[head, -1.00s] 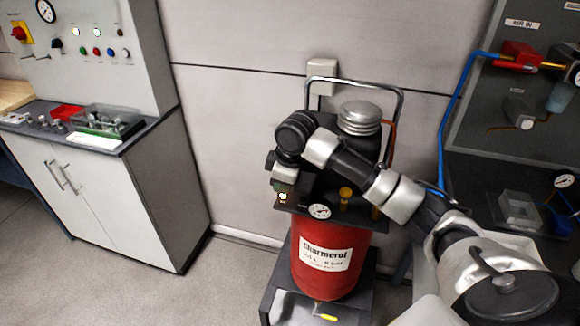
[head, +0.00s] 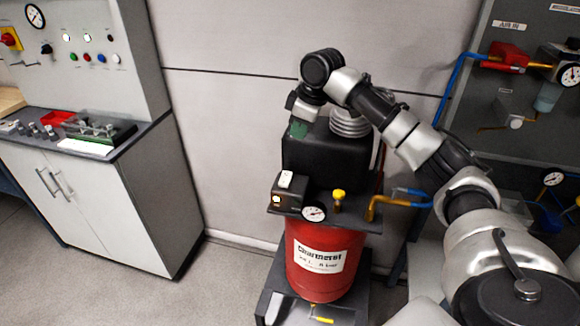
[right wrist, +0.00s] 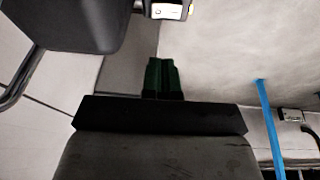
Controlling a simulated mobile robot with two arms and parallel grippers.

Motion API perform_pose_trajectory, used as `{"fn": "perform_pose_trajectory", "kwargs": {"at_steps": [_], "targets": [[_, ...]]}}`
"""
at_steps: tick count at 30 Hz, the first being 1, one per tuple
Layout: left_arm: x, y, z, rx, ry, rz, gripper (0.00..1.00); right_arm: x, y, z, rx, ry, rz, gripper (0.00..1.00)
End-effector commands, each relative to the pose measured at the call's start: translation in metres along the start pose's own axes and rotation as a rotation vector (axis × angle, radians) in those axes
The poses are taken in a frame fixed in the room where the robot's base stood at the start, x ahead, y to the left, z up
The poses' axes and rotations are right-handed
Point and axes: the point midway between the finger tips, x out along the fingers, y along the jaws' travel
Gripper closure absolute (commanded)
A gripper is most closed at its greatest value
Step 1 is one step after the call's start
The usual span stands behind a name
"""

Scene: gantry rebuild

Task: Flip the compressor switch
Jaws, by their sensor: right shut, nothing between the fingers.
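The red compressor (head: 318,278) stands on a dark base against the wall. On its top plate is a small black switch box (head: 288,198) with a white rocker switch (head: 286,180) on top and a glowing lamp on its front. My right gripper (head: 298,129) is above the switch box, clear of it, with green fingertips pointing down. In the right wrist view the green fingers (right wrist: 162,80) are together and empty. A white part, likely the switch (right wrist: 167,11), shows at the top edge, apart from the fingertips. My left gripper is not in view.
A black motor housing (head: 330,165) stands behind the switch box. A gauge (head: 314,213), a yellow-topped valve (head: 338,200) and brass piping sit beside it. A blue hose (head: 452,90) runs down at the right. A grey cabinet (head: 100,200) stands left; floor between is clear.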

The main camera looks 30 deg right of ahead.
Motion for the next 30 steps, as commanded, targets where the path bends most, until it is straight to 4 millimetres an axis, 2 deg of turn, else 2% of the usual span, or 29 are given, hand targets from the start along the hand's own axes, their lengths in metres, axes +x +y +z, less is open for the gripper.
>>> {"fn": "perform_pose_trajectory", "kwargs": {"at_steps": [12, 18, 24, 30], "targets": [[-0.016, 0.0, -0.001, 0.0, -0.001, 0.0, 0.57, 0.083, -0.001, 0.0, 0.001, -0.005, -0.004, 1.0], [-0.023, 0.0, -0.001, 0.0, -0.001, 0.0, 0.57, 0.114, 0.002, 0.008, 0.001, -0.005, -0.001, 1.0], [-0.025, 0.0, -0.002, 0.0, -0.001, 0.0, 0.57, 0.128, 0.003, 0.011, -0.001, -0.002, 0.0, 1.0], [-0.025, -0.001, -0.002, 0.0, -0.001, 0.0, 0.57, 0.13, 0.003, 0.012, -0.001, -0.002, 0.0, 1.0]]}}
